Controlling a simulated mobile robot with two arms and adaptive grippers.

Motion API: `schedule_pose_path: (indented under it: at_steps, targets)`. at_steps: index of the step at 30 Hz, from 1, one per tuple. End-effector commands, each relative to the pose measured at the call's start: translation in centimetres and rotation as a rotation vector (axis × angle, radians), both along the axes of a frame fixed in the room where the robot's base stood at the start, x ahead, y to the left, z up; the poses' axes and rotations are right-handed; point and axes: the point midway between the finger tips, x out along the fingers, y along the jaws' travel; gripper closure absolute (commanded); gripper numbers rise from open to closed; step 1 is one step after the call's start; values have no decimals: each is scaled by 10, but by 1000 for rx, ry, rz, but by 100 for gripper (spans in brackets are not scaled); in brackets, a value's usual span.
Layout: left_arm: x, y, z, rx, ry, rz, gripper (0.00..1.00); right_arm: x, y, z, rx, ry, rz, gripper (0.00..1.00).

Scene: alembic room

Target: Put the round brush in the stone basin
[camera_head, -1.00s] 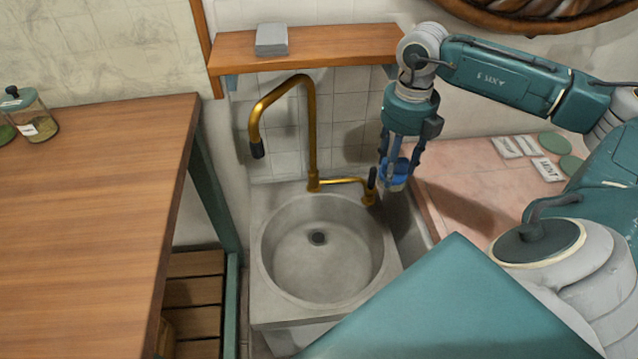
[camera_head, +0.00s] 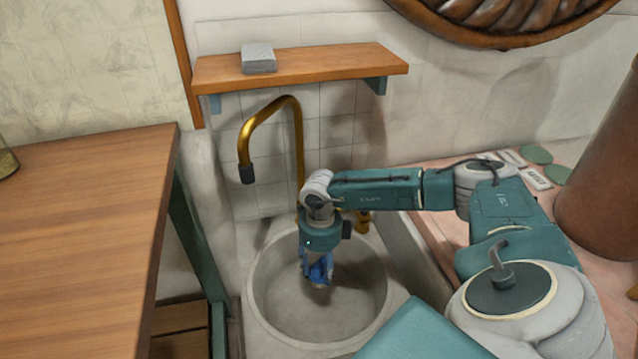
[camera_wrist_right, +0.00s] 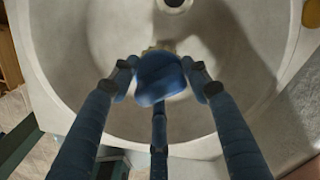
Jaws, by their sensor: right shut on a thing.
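The stone basin (camera_head: 262,296) is a round grey bowl below the brass tap, and its inner wall also fills much of the right wrist view (camera_wrist_right: 75,50). My right gripper (camera_head: 318,275) points down over the basin's inside. It is shut on the round brush (camera_wrist_right: 158,78), whose blue rounded top shows between the fingers in the right wrist view. A small pale part of the brush shows at its far edge. The brush's underside is hidden, and I cannot tell whether it touches the bowl. My left gripper is not in view.
The brass tap (camera_head: 298,140) rises behind the basin. A wooden shelf (camera_head: 330,63) with a grey block (camera_head: 258,58) hangs above. A wooden table (camera_head: 80,230) stands at left. A pinkish counter (camera_head: 430,245) lies at right, with green discs (camera_head: 537,155) on it.

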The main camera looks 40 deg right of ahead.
Motion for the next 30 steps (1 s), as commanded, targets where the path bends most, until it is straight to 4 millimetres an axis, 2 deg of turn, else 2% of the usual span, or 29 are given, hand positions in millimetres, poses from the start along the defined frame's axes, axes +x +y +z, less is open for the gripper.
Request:
schedule_pose_path:
  at_steps: [1,3,9,19,24,30]
  targets:
    - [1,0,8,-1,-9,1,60,0,0,-17,1,1,0,81]
    - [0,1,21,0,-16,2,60,0,0,-37,-1,2,0,81]
    - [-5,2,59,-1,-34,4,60,0,0,-81,0,0,-2,81]
    - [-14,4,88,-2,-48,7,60,0,0,-110,0,0,-2,81]
    - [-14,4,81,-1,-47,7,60,1,0,-133,0,-1,-3,81]
    - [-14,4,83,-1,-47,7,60,1,0,-133,0,-2,-2,81]
